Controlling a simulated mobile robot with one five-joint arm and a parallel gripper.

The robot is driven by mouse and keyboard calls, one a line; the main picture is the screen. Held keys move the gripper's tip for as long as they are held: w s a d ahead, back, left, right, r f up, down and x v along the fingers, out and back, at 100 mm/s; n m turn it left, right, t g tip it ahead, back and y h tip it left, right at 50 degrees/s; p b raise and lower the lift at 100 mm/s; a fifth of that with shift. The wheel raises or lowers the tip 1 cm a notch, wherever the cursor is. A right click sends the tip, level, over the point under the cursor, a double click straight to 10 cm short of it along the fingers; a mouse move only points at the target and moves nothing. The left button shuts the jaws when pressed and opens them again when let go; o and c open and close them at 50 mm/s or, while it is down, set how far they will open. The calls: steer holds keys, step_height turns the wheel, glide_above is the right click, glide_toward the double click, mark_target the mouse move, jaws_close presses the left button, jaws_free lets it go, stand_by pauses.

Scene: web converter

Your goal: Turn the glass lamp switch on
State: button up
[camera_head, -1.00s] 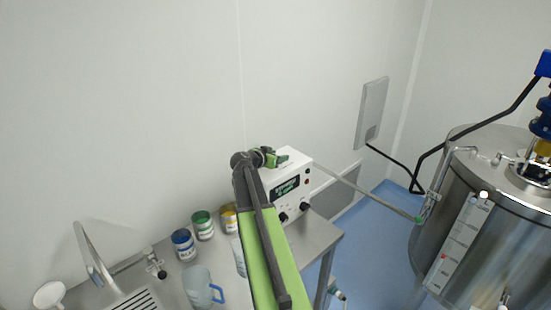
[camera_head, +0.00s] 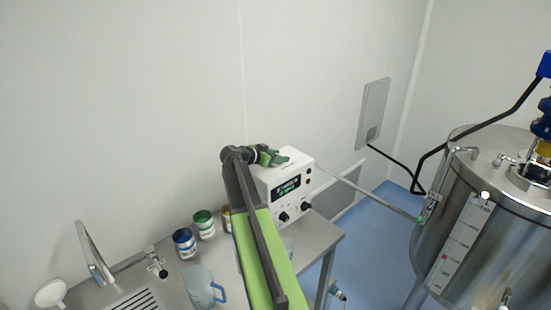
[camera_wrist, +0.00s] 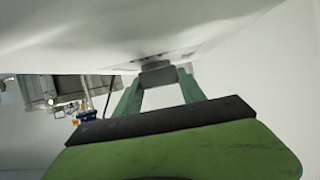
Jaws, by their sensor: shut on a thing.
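My gripper (camera_head: 280,157) is at the top of a white control box (camera_head: 301,175) in the head view, its arm reaching over the steel table. In the wrist view its two green fingers (camera_wrist: 158,80) are closed on a small dark grey, knob-like piece (camera_wrist: 157,75). This piece sits against a pale surface (camera_wrist: 110,25) that fills the top of that view. I cannot tell whether it is the glass lamp switch. The control box front has a dark display with green characters, a red button and black knobs. No glass lamp can be made out clearly.
A large steel tank (camera_head: 470,235) stands at the right. A thin rod (camera_head: 365,193) runs from the box area toward it. A white wall rises behind.

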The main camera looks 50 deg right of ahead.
steer(key=o, duration=1)
steer(key=shift+d, duration=0.1)
steer(key=o, duration=0.4)
steer(key=shift+d+f, duration=0.2)
steer(key=shift+c, duration=0.2)
steer(key=shift+a+r, duration=0.1)
steer(key=shift+a, duration=0.05)
steer(key=shift+a+r, duration=0.15)
steer(key=shift+a, duration=0.1)
steer(key=p+v, duration=0.6)
steer(key=v, duration=1.1)
steer(key=shift+p, duration=0.35)
